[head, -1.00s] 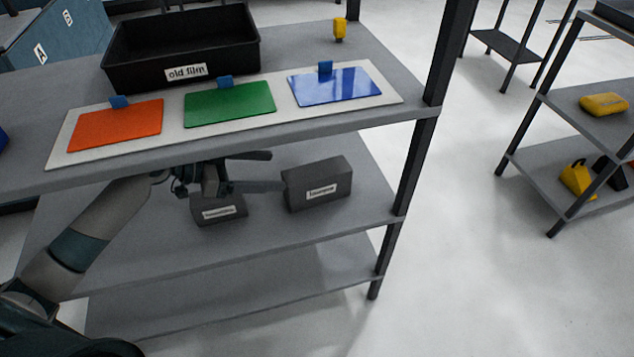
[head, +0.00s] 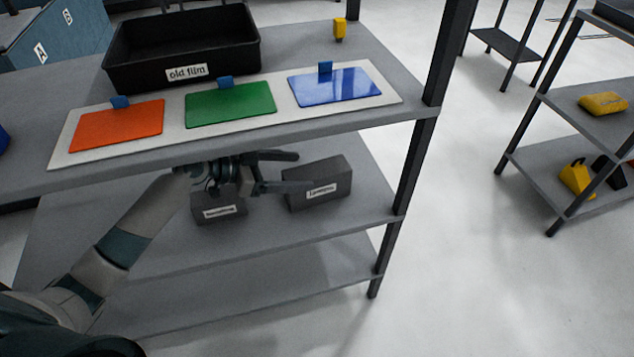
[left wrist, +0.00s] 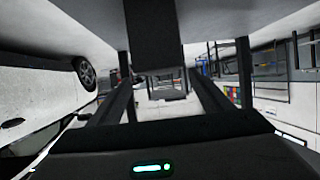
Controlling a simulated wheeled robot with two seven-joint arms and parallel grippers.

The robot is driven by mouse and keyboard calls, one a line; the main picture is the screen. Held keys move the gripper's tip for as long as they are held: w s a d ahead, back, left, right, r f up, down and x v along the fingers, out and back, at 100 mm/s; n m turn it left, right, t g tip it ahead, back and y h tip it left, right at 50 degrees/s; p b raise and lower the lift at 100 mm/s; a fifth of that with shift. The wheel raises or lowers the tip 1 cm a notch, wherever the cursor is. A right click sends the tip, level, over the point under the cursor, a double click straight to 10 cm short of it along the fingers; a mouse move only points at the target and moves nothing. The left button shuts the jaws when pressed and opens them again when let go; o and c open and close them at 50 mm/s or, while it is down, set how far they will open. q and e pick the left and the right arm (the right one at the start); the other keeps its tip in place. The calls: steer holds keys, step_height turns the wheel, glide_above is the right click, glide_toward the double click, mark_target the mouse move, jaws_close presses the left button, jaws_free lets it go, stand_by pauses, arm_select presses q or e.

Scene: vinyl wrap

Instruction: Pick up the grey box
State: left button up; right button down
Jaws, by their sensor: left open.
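A dark grey box (head: 330,172) with a white label stands on the middle shelf, below the coloured sheets. A second, smaller-looking grey box (head: 212,211) with a white label stands to its left, partly hidden by my arm. My left gripper (head: 302,172) is open, reaching in from the left under the top shelf. Its near finger overlaps the right-hand box in the head view; I cannot tell whether it touches. In the left wrist view, a dark box (left wrist: 153,35) shows at top centre, ahead of the open fingers. My right gripper is not in view.
The top shelf (head: 300,132) lies close above my left gripper. It carries a black "old film" bin (head: 185,50), a board with orange, green and blue sheets, and a yellow item (head: 340,29). A shelf post (head: 415,160) stands right of the boxes.

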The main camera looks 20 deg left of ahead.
mark_target(312, 171)
arm_select(q)
steer(key=x, duration=0.4)
steer(key=shift+a+f, duration=0.1)
steer(key=shift+f, duration=0.05)
jaws_close()
stand_by(0.4)
